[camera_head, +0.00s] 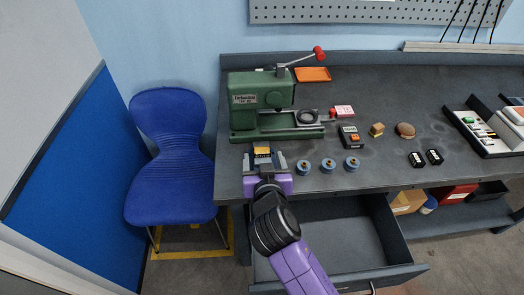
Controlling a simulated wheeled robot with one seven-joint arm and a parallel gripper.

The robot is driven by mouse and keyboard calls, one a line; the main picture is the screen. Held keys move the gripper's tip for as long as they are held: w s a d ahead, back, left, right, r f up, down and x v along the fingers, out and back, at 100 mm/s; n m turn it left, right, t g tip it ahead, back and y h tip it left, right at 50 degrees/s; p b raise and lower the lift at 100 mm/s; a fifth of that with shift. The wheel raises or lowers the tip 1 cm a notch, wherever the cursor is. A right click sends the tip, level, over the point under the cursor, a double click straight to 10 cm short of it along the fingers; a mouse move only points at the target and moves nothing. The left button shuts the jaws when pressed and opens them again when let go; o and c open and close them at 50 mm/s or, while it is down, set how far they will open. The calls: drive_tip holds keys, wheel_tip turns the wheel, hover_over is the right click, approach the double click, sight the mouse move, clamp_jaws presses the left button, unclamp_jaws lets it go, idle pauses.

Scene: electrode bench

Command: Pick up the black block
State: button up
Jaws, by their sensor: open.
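My gripper (264,160) is at the front left of the bench, its two grey fingers apart. A small block with an orange-yellow top and dark parts (262,151) shows between or just beyond the fingertips; I cannot tell whether they touch it. Two small black blocks with white marks lie side by side on the right of the bench, the left one (416,159) and the right one (434,157), well away from my gripper. A black box with an orange part (347,133) lies mid-bench. I cannot tell which is the black block meant.
A green press (250,100) with a red-knobbed lever stands behind my gripper. Several blue round pieces (303,167) line the front edge to its right. A tan block (376,129) and brown dome (405,130) lie farther right. An open drawer (345,240) juts out below.

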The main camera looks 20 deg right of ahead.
sight(262, 152)
drive_tip(key=shift+p+x, duration=0.3)
drive_tip(key=shift+x, duration=1.65)
drive_tip(key=shift+c, duration=0.4)
drive_tip(key=c, duration=1.4)
clamp_jaws()
drive_tip(key=shift+r, duration=0.1)
